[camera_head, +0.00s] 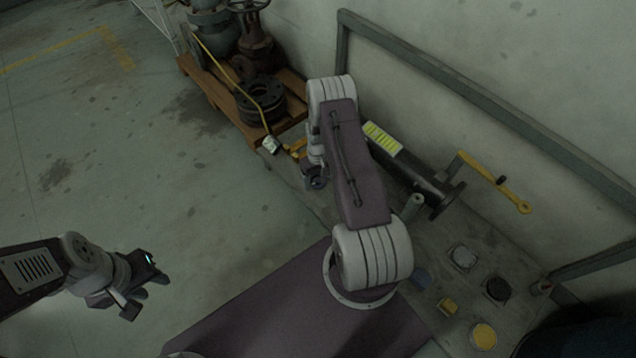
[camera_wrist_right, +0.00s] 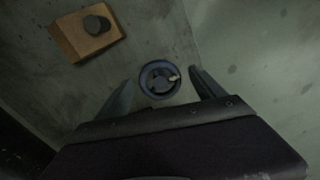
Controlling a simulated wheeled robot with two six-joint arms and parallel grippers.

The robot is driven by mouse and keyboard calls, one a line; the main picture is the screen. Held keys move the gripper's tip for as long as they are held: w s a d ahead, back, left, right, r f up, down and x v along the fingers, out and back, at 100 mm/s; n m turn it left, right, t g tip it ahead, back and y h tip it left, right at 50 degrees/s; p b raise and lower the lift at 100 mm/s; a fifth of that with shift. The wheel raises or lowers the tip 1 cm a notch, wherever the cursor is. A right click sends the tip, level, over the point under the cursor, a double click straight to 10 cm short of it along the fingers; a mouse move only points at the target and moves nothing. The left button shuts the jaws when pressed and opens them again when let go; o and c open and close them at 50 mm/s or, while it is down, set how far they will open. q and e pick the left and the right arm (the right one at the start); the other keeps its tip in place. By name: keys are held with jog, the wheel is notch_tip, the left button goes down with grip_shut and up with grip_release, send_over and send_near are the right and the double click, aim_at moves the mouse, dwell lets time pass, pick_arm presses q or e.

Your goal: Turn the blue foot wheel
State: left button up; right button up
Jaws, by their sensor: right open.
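The blue wheel (camera_wrist_right: 159,80) shows in the right wrist view as a dark blue ring with a hub and a small pale knob at its right side. My right gripper (camera_wrist_right: 160,77) is open, with one finger left and one right of the wheel; I cannot tell whether they touch it. In the head view my right gripper (camera_head: 314,178) is small and dark beyond my right arm, and the wheel cannot be told apart there. My left gripper (camera_head: 140,287) hangs over bare floor at the lower left; its finger opening is unclear.
A wooden pallet (camera_head: 292,88) with rusty valve parts (camera_head: 257,52) stands at the back. A grey rail (camera_head: 455,86) runs along the right wall. A yellow lever (camera_head: 493,180) and several round knobs sit at right. A brown block (camera_wrist_right: 72,42) shows near the wheel. The left floor is clear.

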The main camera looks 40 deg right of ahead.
jog(key=c, duration=1.4)
jog(key=shift+o, duration=0.2)
jog(key=shift+r, duration=0.1)
jog(key=m+p, duration=0.2)
jog(key=shift+r+m, duration=0.1)
jog(key=shift+m, duration=0.3)
jog(key=m+p, duration=0.1)
jog(key=m, duration=0.2)
jog(key=shift+m+p, duration=0.3)
jog(key=shift+p, duration=0.05)
jog(key=m+p, duration=0.1)
jog(key=m, duration=0.3)
jog(key=shift+m, duration=0.3)
jog(key=shift+m+p, duration=0.45)
jog(key=shift+m, duration=1.35)
